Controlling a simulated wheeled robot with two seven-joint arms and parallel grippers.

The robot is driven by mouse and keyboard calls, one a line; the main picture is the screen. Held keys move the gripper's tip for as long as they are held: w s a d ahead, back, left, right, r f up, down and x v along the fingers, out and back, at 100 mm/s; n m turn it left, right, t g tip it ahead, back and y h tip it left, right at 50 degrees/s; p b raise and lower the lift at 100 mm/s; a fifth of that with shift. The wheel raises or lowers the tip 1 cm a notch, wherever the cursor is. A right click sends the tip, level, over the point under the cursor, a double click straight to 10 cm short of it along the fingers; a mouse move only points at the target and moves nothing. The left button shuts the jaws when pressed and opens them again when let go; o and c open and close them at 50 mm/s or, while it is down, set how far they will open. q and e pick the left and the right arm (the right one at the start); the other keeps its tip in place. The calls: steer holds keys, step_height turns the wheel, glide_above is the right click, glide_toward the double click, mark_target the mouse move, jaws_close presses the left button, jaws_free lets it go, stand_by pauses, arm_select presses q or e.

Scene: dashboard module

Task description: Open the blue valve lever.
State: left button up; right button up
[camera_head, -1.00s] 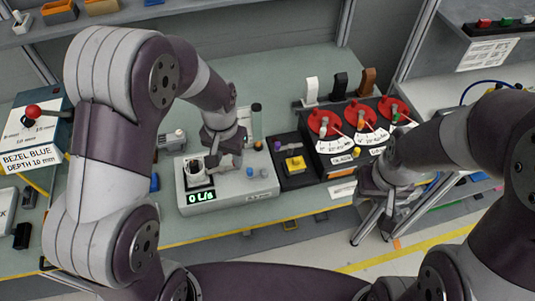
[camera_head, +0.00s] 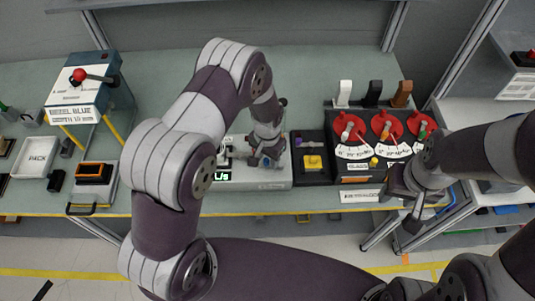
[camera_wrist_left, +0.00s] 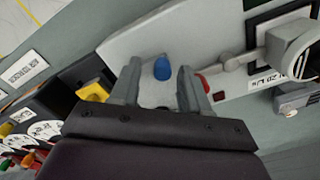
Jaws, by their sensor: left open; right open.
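The blue valve lever (camera_wrist_left: 162,68) shows in the left wrist view as a small rounded blue piece on a light grey box (camera_wrist_left: 140,42). It lies between my left gripper's fingers (camera_wrist_left: 160,82), with gaps on both sides. In the head view my left gripper (camera_head: 267,158) is low over the right part of this grey box (camera_head: 262,180) and hides much of its top. The box has a green-lit display (camera_head: 222,177) reading L/s. My left gripper is open and empty. My right gripper (camera_head: 412,215) is open and empty at the right, in front of the dial panel.
A black box with a yellow button (camera_head: 313,162) adjoins the grey box. Right of it stands a panel with several red dials (camera_head: 385,124) and white, black and brown levers. A blue box with a red-knobbed lever (camera_head: 80,76) and a white tray (camera_head: 38,156) are left.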

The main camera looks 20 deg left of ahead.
arm_select(q)
steer(key=shift+s+a, duration=0.1)
steer(key=shift+a, duration=0.2)
steer(key=shift+d, duration=0.2)
jaws_close()
arm_select(e)
steer(key=shift+a, duration=0.2)
